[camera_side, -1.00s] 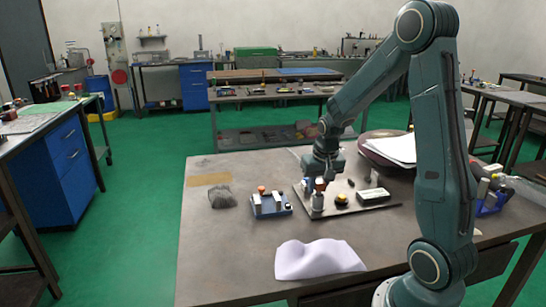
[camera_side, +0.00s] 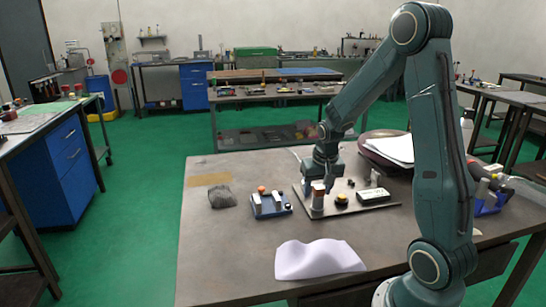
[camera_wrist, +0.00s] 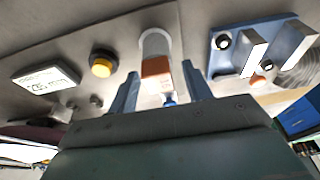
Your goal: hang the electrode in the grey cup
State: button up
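The grey cup (camera_side: 317,203) stands upright on the flat metal plate; in the wrist view it shows as a pale grey cylinder (camera_wrist: 155,42). The electrode, with a copper-brown block (camera_wrist: 156,68), sits at the cup's mouth; it shows at the cup's top in the side view (camera_side: 318,187). A white part and a small blue end show on the electrode's gripper side. How deep it sits is hidden. My gripper (camera_wrist: 160,90) has its fingers apart on either side of the electrode, with gaps visible. In the side view my gripper (camera_side: 329,184) is just behind and right of the cup.
A yellow button (camera_wrist: 102,65) and a small display box (camera_wrist: 46,78) share the plate (camera_side: 355,199) with the cup. A blue holder (camera_side: 270,208) with pale blocks stands left. A grey mesh lump (camera_side: 221,197) and white cloth (camera_side: 318,260) lie on the table.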

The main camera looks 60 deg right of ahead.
jog(key=shift+r, duration=0.1)
dwell(0.3)
jog(key=v, duration=1.3)
jog(key=shift+r, duration=0.3)
jog(key=s+a+r+n+t+y, duration=0.1)
jog(key=s+a+n, duration=0.3)
jog(key=a, duration=0.6)
jog(key=s+a+r+n+t+y, duration=0.1)
jog(key=s+a+n, duration=0.4)
jog(key=a, duration=0.5)
jog(key=shift+s+a+r+t, duration=0.15)
jog(key=shift+s+r+t, duration=0.65)
jog(key=shift+s, duration=0.55)
